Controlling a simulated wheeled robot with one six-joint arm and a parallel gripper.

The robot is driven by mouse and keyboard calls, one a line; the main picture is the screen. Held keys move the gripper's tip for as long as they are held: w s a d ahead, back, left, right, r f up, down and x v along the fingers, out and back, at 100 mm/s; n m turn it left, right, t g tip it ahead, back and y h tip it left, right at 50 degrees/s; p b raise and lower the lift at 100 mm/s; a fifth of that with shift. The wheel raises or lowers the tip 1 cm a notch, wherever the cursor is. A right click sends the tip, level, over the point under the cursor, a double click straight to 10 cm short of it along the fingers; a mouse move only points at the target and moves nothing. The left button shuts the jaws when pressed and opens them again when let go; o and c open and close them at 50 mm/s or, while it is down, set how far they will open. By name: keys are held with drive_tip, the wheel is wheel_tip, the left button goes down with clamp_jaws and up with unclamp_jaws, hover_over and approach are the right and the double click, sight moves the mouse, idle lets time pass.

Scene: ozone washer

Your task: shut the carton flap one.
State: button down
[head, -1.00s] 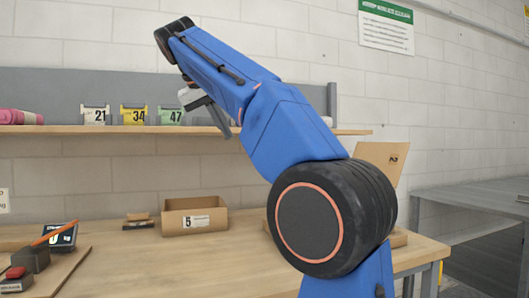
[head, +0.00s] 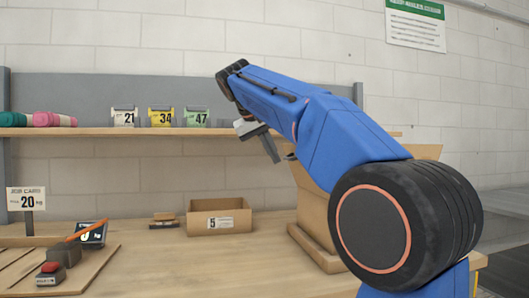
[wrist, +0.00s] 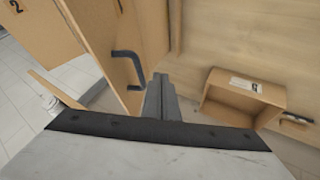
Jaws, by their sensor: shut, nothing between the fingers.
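The tan carton (head: 315,250) stands on the bench, largely hidden behind my arm in the head view. A raised panel (head: 312,208) rises at its left side; another raised flap (head: 428,150) shows above my arm. In the wrist view, a tan flap marked 2 (wrist: 25,20) is at upper left. Beside it is a raised panel (wrist: 97,30) with a black handle (wrist: 130,66); I cannot read a number on it. My gripper (head: 272,150) is shut and empty, left of and above the raised panel. In the wrist view its fingers (wrist: 160,92) appear just right of the handle, apparently apart from it.
An open box marked 5 (head: 220,218) stands left of the carton, with a small block (head: 164,219) beside it. A shelf (head: 80,131) with number cards runs behind. A board with a red button (head: 50,267) lies at left. Bare bench lies in front of box 5.

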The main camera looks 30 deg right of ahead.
drive_tip(key=shift+s+d+r, duration=0.15)
drive_tip(key=shift+s+d, duration=0.05)
drive_tip(key=shift+d, duration=0.55)
